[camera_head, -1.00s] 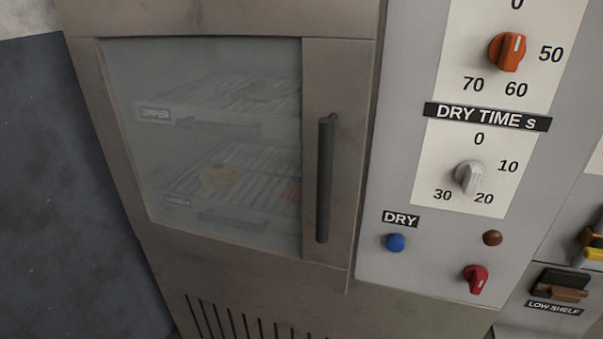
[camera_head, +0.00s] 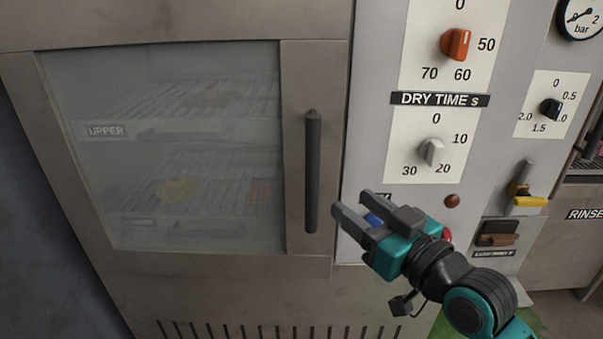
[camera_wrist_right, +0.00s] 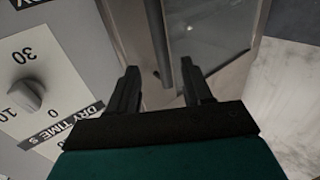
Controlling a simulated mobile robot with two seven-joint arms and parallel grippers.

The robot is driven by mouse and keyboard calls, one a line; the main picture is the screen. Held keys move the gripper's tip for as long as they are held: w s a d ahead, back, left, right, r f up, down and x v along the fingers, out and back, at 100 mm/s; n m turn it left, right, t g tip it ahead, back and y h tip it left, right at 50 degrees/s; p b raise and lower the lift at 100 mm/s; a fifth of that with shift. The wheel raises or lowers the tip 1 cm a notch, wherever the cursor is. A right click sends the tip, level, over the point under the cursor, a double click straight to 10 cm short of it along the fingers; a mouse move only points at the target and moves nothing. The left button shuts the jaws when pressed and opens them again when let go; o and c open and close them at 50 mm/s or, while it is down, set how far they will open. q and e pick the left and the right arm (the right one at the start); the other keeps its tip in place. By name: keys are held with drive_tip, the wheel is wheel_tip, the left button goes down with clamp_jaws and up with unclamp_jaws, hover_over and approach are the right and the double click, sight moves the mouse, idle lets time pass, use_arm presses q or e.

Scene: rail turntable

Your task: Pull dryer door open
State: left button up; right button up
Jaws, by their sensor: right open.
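The dryer door (camera_head: 300,238) is shut, with a metal frame and a hazy glass window (camera_head: 180,130). Its dark vertical bar handle (camera_head: 312,170) is on the right side of the door. My right gripper (camera_head: 350,202) is open and empty, just right of the handle's lower end and in front of the control panel. In the right wrist view the handle (camera_wrist_right: 158,45) shows beyond the gap between the open fingers (camera_wrist_right: 160,85), apart from them as far as I can tell. My left gripper is out of view.
The control panel (camera_head: 380,90) right of the door carries an orange knob (camera_head: 455,43), a grey dry time knob (camera_head: 432,151) and a brown-red button (camera_head: 452,201). My gripper partly covers a blue button (camera_head: 373,220). Shelves with a yellow item (camera_head: 178,189) show behind the glass.

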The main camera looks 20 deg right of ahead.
sight(316, 176)
drive_tip(key=x, duration=1.2)
drive_tip(key=shift+w+f+p, duration=0.15)
drive_tip(key=shift+w+p, duration=0.2)
drive_tip(key=shift+w, duration=0.05)
drive_tip(key=shift+c, duration=0.5)
clamp_jaws()
